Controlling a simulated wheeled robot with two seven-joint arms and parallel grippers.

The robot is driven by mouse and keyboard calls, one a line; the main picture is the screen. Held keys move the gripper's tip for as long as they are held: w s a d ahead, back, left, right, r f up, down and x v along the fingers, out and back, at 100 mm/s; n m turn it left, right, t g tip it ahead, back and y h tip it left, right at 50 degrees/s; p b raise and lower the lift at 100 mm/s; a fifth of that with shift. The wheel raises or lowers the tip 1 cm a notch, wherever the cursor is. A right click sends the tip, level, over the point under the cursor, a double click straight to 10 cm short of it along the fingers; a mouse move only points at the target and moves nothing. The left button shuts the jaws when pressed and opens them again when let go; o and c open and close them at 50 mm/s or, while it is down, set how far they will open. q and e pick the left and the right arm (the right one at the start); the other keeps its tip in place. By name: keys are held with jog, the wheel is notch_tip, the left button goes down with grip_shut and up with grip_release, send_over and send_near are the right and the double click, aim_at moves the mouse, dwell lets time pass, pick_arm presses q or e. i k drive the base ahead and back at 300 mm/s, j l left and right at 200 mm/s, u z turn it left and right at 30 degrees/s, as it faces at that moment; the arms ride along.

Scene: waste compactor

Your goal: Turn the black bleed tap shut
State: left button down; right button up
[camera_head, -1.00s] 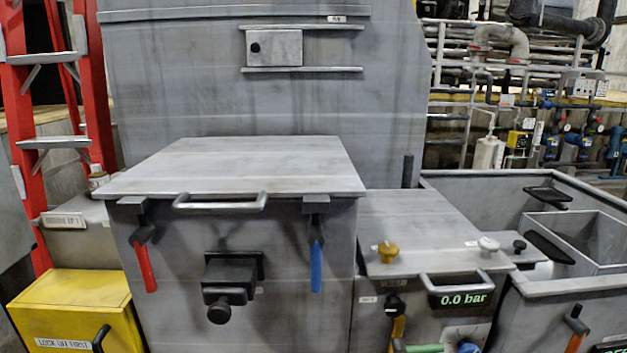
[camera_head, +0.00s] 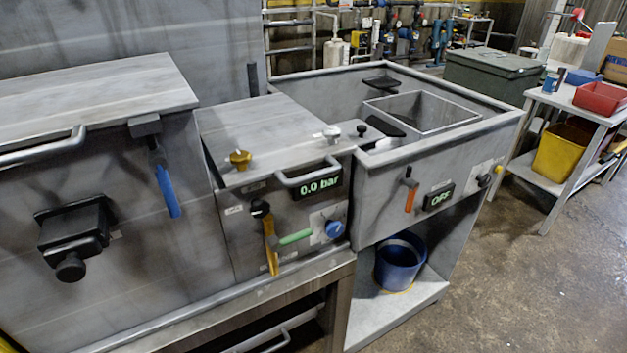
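A small black knob (camera_head: 361,130) stands on a short ledge at the right end of the middle cabinet's top, and it looks like the black tap. A white knob (camera_head: 331,133) sits just left of it, and a brass-coloured knob (camera_head: 240,158) sits further left on the same top. I cannot tell from here whether the black knob is turned open or shut. The green display (camera_head: 320,186) below reads 0.0 bar. Neither of my grippers is in view.
A steel bin unit (camera_head: 480,150) with an OFF display adjoins on the right. A blue bucket (camera_head: 401,262) stands on its lower shelf. Open floor (camera_head: 530,280) lies to the right.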

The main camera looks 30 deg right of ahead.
aim_at(260, 208)
jog(key=k+j, duration=0.15)
jog(key=k, duration=1.05)
jog(key=l+u, duration=0.05)
